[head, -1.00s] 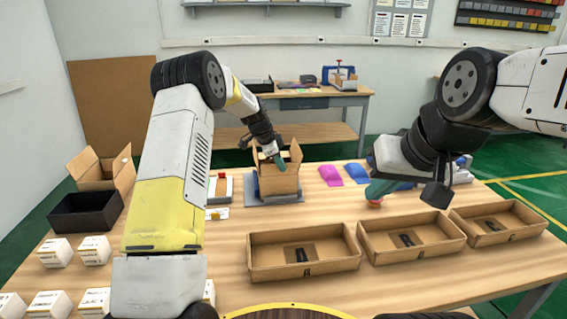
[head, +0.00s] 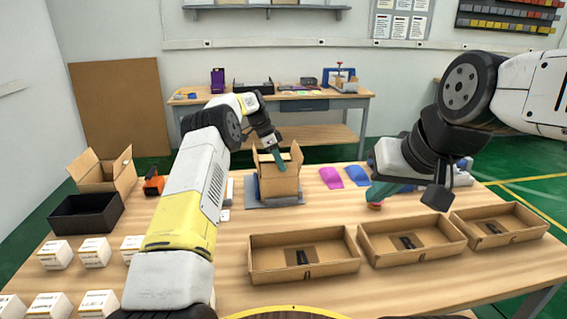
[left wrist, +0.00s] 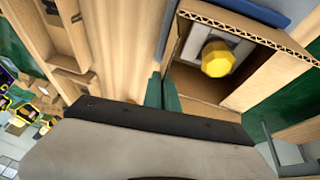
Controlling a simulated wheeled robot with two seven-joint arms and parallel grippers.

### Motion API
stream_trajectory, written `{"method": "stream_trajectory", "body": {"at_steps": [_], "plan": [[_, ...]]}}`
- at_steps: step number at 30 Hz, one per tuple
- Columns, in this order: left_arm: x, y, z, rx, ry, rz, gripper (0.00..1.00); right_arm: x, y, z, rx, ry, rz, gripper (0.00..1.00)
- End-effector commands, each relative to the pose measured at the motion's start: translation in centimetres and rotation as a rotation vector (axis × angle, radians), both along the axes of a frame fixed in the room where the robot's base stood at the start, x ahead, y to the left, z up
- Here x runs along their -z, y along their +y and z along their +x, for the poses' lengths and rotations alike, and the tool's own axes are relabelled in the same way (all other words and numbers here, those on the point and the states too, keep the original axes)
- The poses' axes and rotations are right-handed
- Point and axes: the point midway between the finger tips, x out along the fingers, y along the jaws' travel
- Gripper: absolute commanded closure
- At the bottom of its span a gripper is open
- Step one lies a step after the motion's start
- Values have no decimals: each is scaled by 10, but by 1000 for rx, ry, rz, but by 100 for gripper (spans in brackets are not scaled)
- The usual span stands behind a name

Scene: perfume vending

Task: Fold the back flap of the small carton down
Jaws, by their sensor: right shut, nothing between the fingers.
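The small carton (head: 279,187) stands open on a grey plate (head: 254,203) at mid-table. In the head view its left flap (head: 256,161) and right flap (head: 296,157) stand up. The back flap is hard to make out behind my gripper. My left gripper (head: 281,164) has its green fingertips together at the carton's opening; contact is unclear. In the left wrist view the fingers (left wrist: 163,92) are beside the open carton (left wrist: 262,82), which holds a bottle with a yellow cap (left wrist: 217,60). My right gripper (head: 374,199) is shut, low over the table at right.
Three shallow cardboard trays (head: 303,269) line the front right. Purple (head: 331,178) and blue (head: 357,175) pieces lie behind. A black bin (head: 86,213), an open carton (head: 104,178) and several white boxes (head: 55,256) are left.

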Motion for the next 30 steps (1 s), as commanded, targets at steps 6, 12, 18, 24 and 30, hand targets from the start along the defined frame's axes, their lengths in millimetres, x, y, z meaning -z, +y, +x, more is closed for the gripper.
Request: {"method": "stream_trajectory", "body": {"at_steps": [6,12,18,24,30], "plan": [[0,0,-1,1,2,1,80,0,0,0,0,0,0,100],[0,0,-1,1,1,1,75,0,0,0,0,0,0,100],[-4,2,0,0,-1,0,75,0,0,0,0,0,0,100],[-32,14,2,-1,-3,0,75,0,0,0,0,0,0,100],[-58,26,3,-1,1,1,75,0,0,0,0,0,0,100]]}}
